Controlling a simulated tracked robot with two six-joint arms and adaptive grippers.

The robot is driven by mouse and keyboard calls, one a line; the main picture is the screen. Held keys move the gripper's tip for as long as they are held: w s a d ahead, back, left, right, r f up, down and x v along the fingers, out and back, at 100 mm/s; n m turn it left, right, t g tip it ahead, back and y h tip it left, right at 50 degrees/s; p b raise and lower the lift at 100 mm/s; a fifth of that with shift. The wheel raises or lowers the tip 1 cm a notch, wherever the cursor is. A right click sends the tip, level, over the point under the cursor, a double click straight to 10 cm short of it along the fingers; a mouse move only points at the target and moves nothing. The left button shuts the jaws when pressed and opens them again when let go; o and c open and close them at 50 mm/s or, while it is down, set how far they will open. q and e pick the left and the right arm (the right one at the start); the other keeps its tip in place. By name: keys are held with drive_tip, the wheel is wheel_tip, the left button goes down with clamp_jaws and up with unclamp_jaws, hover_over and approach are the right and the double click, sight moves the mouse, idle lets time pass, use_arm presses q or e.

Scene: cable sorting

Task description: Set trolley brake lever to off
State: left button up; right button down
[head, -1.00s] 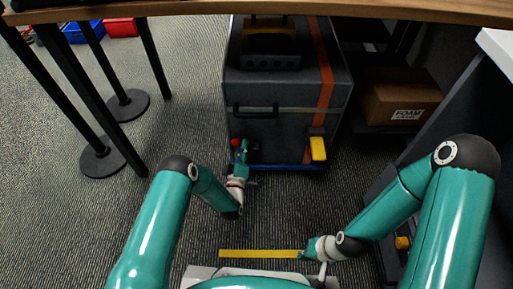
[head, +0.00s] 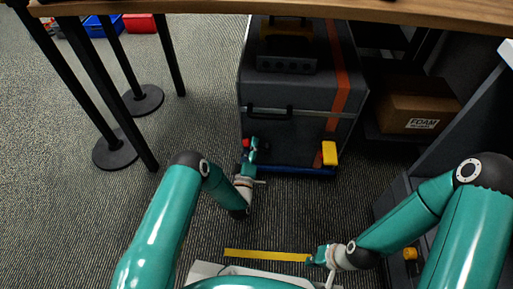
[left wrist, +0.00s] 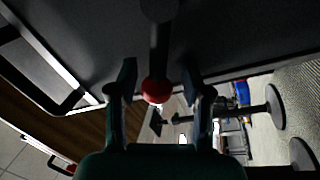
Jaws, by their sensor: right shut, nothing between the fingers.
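The trolley (head: 292,128) is a dark grey case with an orange stripe and a blue base, standing under the table edge. The brake lever's red ball knob (head: 246,143) shows at its lower left front. In the left wrist view the red knob (left wrist: 156,91) sits on a black shaft (left wrist: 159,48). My left gripper (head: 253,143) is at the knob. In the left wrist view its open fingers (left wrist: 160,75) stand either side of the lever, with visible gaps. My right gripper (head: 312,260) is shut and empty, low near the floor strip.
A yellow block (head: 329,153) sits on the trolley's right front corner. A yellow strip (head: 267,254) lies on the carpet. Black posts on round bases (head: 115,150) stand at left. A cardboard box (head: 418,105) is at right. Carpet between posts and trolley is clear.

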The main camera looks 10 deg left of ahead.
use_arm(q)
drive_tip(key=shift+d, duration=0.15)
drive_tip(key=s+f, duration=0.1)
drive_tip(key=s, duration=0.6)
drive_tip(key=shift+s+f, duration=0.25)
